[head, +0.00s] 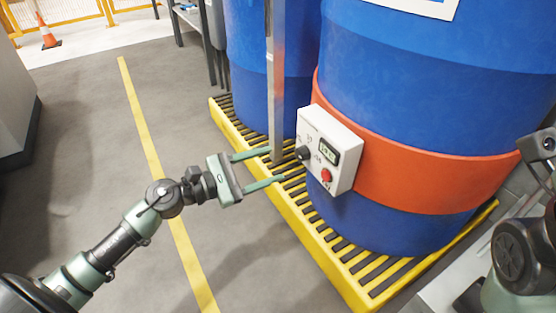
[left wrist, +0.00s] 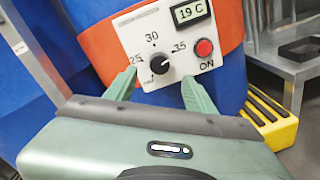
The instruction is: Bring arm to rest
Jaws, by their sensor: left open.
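My left gripper (head: 263,168) is open and empty, its two green fingers pointing at a white control box (head: 346,146). The box is fixed to an orange band on a blue drum. In the left wrist view, the fingers (left wrist: 160,88) stand apart on either side below a black dial knob (left wrist: 159,64) marked 25, 30 and 35. The display (left wrist: 190,12) reads 19 C. A red button (left wrist: 204,47) sits above the word ON. I cannot tell whether the fingers touch the box. Part of my right arm shows at the right edge of the head view; its fingers are not clearly visible.
Blue drums (head: 431,50) stand on a yellow slatted pallet (head: 300,216). A grey metal post (head: 276,80) rises close to my left fingers. A yellow floor line (head: 146,130) crosses clear grey floor at left. An orange cone (head: 45,34) and yellow barriers stand far back.

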